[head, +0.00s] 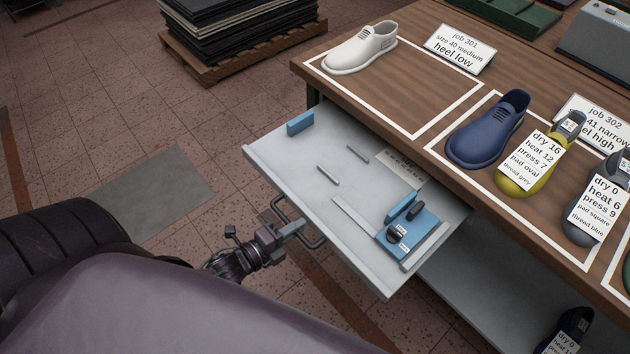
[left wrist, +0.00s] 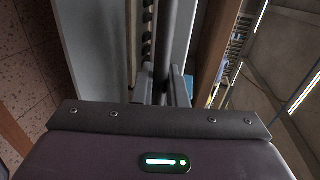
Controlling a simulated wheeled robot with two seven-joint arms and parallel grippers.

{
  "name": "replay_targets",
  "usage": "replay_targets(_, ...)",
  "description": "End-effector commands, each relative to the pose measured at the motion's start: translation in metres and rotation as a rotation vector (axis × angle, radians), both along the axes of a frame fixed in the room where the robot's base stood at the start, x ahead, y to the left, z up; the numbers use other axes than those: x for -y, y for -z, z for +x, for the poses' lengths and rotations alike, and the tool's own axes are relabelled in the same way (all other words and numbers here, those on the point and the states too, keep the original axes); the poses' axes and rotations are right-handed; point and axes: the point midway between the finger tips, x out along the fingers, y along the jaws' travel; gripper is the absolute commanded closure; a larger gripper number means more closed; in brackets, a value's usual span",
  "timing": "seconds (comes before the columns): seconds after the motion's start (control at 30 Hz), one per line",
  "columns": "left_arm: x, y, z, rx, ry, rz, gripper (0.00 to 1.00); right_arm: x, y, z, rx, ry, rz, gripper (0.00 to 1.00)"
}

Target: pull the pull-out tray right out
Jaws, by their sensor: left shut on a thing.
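The pull-out tray (head: 335,205) is a light grey flat drawer under the wooden table top, and much of it sticks out from below the table edge. A dark bar handle (head: 287,216) is fixed to its front edge. My left gripper (head: 290,228) is shut on this handle. The left wrist view shows the fingers (left wrist: 167,95) close up against a dark bar, with the grey tray front (left wrist: 95,50) beside them. The tray carries a blue block (head: 300,123), two small grey pins, and a blue holder (head: 408,236) with dark pieces. My right gripper is not in view.
A lower shelf (head: 490,285) lies below. A pallet of dark sheets (head: 240,35) stands behind.

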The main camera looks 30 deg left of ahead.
Motion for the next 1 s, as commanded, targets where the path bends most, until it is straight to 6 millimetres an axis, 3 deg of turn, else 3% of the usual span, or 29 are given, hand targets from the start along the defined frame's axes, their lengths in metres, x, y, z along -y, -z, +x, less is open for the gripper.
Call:
replay_targets(0.23, -0.01, -0.001, -0.028, 0.0, -0.001, -0.001, 1.0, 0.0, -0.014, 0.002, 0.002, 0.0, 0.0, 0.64)
replay_targets(0.7, -0.012, 0.0, -0.032, 0.002, -0.002, 0.0, 1.0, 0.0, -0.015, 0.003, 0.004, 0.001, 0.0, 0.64)
replay_targets(0.73, -0.012, 0.0, -0.032, 0.003, -0.002, -0.001, 0.85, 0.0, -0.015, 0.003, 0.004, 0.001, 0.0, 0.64)
replay_targets(0.83, -0.012, 0.0, -0.032, 0.003, -0.002, -0.001, 0.72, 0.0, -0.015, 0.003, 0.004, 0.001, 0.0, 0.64)
replay_targets(1.0, -0.012, 0.0, -0.032, 0.003, -0.002, -0.001, 0.7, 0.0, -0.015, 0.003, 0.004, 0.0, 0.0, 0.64)
